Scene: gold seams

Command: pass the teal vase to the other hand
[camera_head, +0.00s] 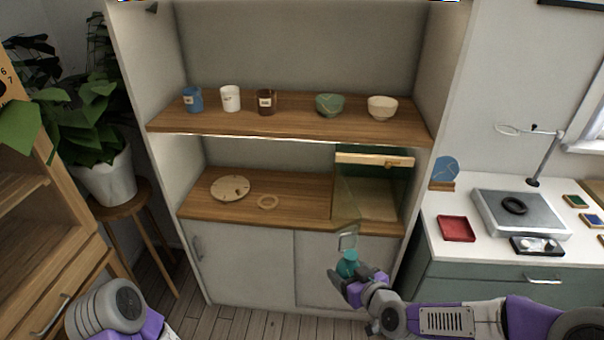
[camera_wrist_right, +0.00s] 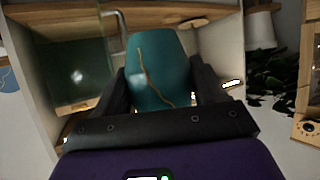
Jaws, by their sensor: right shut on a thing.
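The teal vase (camera_head: 347,264) is held in my right gripper (camera_head: 345,277) in front of the cabinet. In the right wrist view the teal vase (camera_wrist_right: 158,72) shows a gold seam running down its side. The two dark fingers of the right gripper (camera_wrist_right: 160,85) are shut on either side of it. My left arm shows only as a grey and purple part at the bottom left of the head view; its gripper is not in view.
The cabinet's upper shelf (camera_head: 290,120) bears several cups and bowls. A white worktop (camera_head: 480,245) stands right; a potted plant (camera_head: 105,180) stands left.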

